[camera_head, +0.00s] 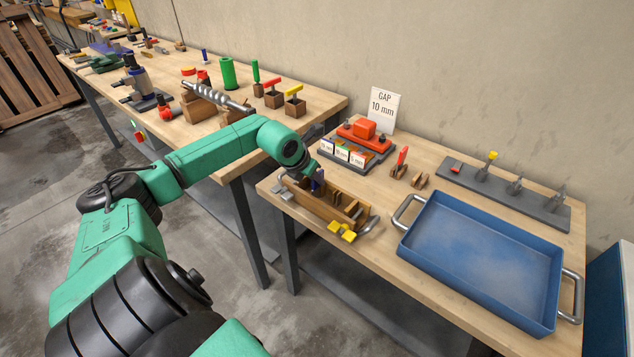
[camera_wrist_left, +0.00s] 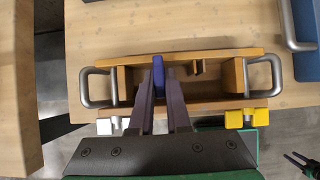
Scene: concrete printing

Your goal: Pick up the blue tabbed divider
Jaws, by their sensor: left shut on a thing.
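A wooden box (camera_head: 318,206) with metal end handles stands at the left front of the near table, and its rim shows in the left wrist view (camera_wrist_left: 205,56). The blue tabbed divider (camera_wrist_left: 158,68) is at the box, its blue tab between my left fingertips. My left gripper (camera_head: 317,184) reaches down into the box and is shut on the divider; the fingers also show in the left wrist view (camera_wrist_left: 159,92). The divider's lower part is hidden by the fingers. A dark piece at the left wrist view's lower right corner may be my right gripper (camera_wrist_left: 299,160); its jaws are unclear.
A blue tray (camera_head: 480,290) with handles lies to the right. A red-topped fixture (camera_head: 364,128) with labelled cards and a "GAP 10 mm" sign (camera_head: 385,106) stands behind. A grey peg rail (camera_head: 505,193) is at the back right.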

